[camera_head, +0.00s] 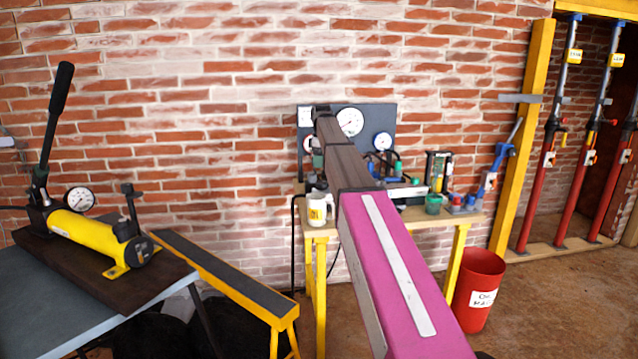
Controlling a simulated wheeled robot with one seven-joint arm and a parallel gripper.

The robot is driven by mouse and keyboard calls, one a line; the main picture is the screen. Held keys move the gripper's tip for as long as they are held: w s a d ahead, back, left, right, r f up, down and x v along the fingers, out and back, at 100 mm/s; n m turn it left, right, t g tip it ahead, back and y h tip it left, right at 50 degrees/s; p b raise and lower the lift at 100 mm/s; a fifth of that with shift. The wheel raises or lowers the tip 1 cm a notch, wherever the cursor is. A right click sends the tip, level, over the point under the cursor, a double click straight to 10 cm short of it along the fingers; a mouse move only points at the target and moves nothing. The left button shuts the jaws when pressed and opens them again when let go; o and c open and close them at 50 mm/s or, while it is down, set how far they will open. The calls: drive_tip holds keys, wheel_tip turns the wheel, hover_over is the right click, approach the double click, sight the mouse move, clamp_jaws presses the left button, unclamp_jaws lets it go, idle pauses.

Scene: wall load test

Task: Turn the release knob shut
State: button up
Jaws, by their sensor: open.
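A yellow hand pump (85,232) lies on a dark board (85,268) on the grey bench at the left. Its long black lever (52,125) stands up, tilted slightly right, and a round pressure gauge (80,199) sits beside the lever's base. A small black T-shaped handle (130,190) rises upright at the pump's right end, above a dark round end fitting (142,250). I cannot tell which of these is the release knob, nor how far it is turned. My magenta and brown arm reaches up through the middle, well right of the pump; no gripper jaws can be made out.
A yellow-legged bench with a dark top (215,268) stands right of the pump. Behind my arm, a wooden table (455,218) holds a white mug (318,211), a gauge panel (376,119) and small tools. A red bin (478,292) stands at right, near red props (545,185).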

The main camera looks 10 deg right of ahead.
sight(321, 182)
wheel_tip(321, 182, down, 10)
drive_tip(key=shift+r, duration=0.15)
drive_tip(key=shift+c, duration=0.3)
drive_tip(key=c, duration=0.9)
